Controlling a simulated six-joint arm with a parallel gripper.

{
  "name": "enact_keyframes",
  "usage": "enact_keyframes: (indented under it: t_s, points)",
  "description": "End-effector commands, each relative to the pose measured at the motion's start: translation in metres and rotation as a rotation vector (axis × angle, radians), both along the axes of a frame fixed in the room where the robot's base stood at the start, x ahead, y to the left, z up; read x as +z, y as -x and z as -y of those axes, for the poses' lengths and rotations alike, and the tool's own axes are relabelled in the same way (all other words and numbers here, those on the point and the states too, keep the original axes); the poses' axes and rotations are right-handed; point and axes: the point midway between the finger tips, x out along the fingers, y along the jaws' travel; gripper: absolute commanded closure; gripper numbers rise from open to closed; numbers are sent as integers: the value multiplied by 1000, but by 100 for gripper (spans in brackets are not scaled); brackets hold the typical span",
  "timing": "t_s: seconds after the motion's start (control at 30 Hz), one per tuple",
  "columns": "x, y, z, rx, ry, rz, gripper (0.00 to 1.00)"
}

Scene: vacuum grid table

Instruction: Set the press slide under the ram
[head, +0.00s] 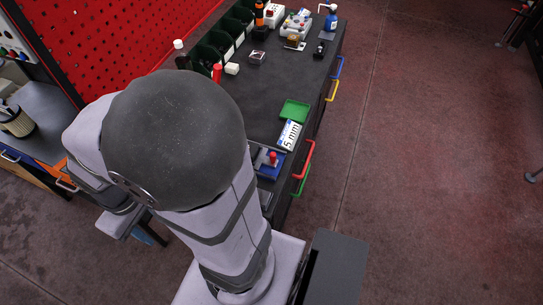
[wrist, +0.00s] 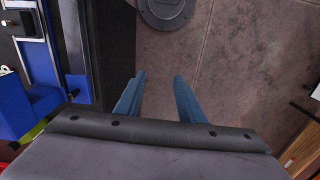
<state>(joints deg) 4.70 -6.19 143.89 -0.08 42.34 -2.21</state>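A blue fixture with a dark top and a red knob (head: 272,157) sits near the bench's right edge in the head view, partly hidden by my arm. In the wrist view, blue parts (wrist: 76,40) and a black plate with a small metal piece (wrist: 28,23) lie at the left. I cannot tell which part is the press slide or the ram. My gripper (wrist: 160,76) is open, with its two blue-grey fingers apart and only floor showing between them. It is to the right of the blue parts.
A dark bench (head: 262,95) runs away from me. A green tray (head: 294,110) and a white "5 mm" card (head: 289,135) lie beyond the fixture. Green bins, bottles and small devices stand farther back. Red and green handles (head: 308,152) jut from the bench side.

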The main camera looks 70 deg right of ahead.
Motion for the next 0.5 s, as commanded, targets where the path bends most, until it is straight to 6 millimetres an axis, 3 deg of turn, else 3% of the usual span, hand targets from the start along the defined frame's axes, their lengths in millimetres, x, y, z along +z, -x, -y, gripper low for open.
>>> enact_keyframes:
  t_s: [0.17,0.27,0.37,0.5]
  points:
    - [-16,-20,53,-120,0,1,65]
    - [-24,-26,96,-202,0,0,65]
    - [-32,-24,142,-283,0,0,65]
    - [-43,-8,208,-397,0,1,65]
